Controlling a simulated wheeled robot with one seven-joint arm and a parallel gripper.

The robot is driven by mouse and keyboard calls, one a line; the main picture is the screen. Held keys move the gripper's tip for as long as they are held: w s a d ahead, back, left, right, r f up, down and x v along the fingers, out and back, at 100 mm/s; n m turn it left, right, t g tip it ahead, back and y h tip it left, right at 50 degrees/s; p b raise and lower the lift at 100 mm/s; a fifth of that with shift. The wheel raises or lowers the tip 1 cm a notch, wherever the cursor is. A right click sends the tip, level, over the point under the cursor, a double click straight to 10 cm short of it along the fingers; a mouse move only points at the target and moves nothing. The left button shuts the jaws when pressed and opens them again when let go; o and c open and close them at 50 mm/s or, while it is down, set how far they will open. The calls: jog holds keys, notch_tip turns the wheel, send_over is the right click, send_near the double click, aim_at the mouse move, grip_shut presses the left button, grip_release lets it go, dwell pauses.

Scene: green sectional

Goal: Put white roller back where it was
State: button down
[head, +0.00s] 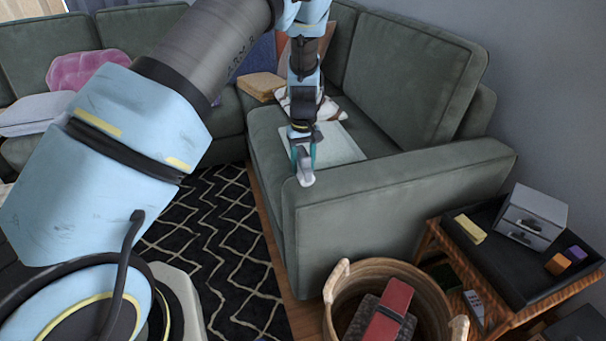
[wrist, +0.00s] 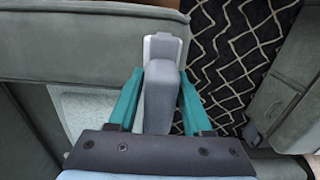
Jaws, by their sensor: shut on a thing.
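The white roller (wrist: 162,48) is held in my gripper (wrist: 158,105). In the wrist view its grey-white body lies between the two teal fingers, with its paler end beyond the fingertips. In the head view the roller (head: 305,172) hangs below my gripper (head: 303,152), in front of the sofa arm's inner end. I cannot tell whether it touches the sofa. The fingers hide part of it.
The green sofa (head: 420,185) has a pale flat item (head: 338,142) on its seat. A wicker basket (head: 345,285) holds a red-topped item (head: 390,308). A side table (head: 480,285) with a black tray stands at right. A black patterned rug (head: 220,240) covers the floor.

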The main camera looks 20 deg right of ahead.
jog(key=shift+f+p, duration=0.3)
jog(key=shift+f, duration=1.65)
jog(key=shift+f, duration=0.15)
jog(key=shift+c, duration=1.6)
grip_release()
